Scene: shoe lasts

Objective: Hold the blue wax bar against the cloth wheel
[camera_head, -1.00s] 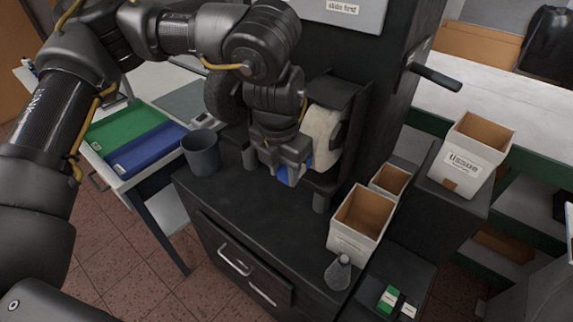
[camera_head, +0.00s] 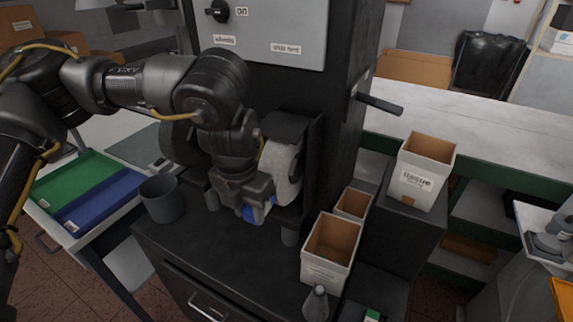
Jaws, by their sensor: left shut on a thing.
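The white cloth wheel (camera_head: 283,170) sits under a black hood on the dark machine, right of my left gripper. My left gripper (camera_head: 253,212) is shut on the blue wax bar (camera_head: 255,215), just in front of and left of the wheel's lower part. Only a small blue end of the bar shows. The fingers hide the rest, so I cannot tell whether the bar touches the wheel. My right gripper is not in view.
A grey bin (camera_head: 162,199) stands on the cabinet top to the left. Green (camera_head: 82,181) and blue (camera_head: 100,205) trays lie further left. An open box (camera_head: 330,250), a smaller box (camera_head: 353,204) and a tissue box (camera_head: 423,170) stand right. A bottle (camera_head: 316,303) is at the front.

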